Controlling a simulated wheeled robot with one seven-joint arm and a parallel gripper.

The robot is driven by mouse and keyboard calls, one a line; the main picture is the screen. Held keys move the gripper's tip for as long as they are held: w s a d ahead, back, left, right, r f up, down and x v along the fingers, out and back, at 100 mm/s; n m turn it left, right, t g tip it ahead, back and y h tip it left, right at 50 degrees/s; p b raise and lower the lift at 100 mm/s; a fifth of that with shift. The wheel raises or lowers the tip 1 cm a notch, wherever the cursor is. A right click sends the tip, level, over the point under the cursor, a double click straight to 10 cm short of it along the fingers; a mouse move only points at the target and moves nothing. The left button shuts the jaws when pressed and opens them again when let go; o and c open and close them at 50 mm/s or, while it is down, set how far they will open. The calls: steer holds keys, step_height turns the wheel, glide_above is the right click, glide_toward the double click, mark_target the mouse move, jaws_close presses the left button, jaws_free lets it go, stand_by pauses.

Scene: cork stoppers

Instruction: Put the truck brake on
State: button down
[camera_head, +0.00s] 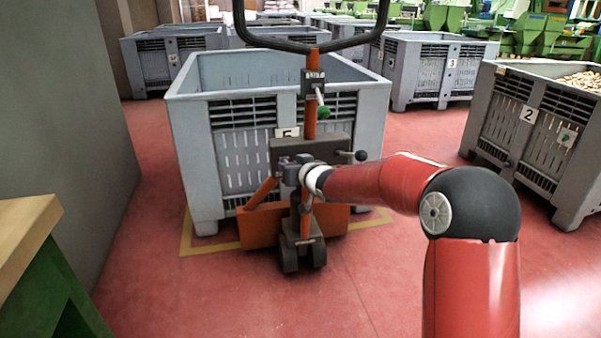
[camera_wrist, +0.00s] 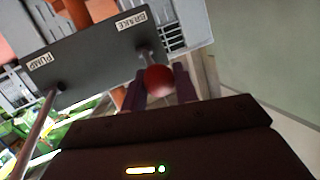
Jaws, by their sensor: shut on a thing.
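The pallet truck (camera_head: 311,150) stands upright in front of a grey crate, with an orange frame and a dark control box. In the wrist view its dark panel (camera_wrist: 95,55) bears the labels BRAKE (camera_wrist: 132,21) and PUMP (camera_wrist: 41,61). The brake lever's red knob (camera_wrist: 158,79) sits beside the BRAKE label, on a short rod. My gripper (camera_wrist: 160,92) is shut on this knob, one finger on each side. In the head view my gripper (camera_head: 300,178) is at the left part of the control box, and the knob is hidden there.
The pump lever (camera_head: 361,155) sticks out to the right of the box. A green-knobbed lever (camera_head: 323,112) is on the mast below the handle loop (camera_head: 310,45). The grey crate (camera_head: 185,150) is behind the truck. A green bench (camera_head: 45,285) is at left. Red floor is clear in front.

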steer(key=shift+w+a+r+p, duration=0.1)
steer(key=shift+w+r+p, duration=0.25)
steer(key=shift+r, duration=0.3)
steer(key=shift+w+a+r+p, duration=0.15)
steer(key=shift+r+p, duration=0.25)
steer(key=shift+r, duration=0.25)
steer(key=c, duration=1.1)
jaws_free()
steer(key=shift+f, duration=0.1)
steer(key=shift+d, duration=0.1)
steer(key=v, duration=0.7)
steer(key=shift+s+d, duration=0.1)
steer(key=shift+s, duration=0.25)
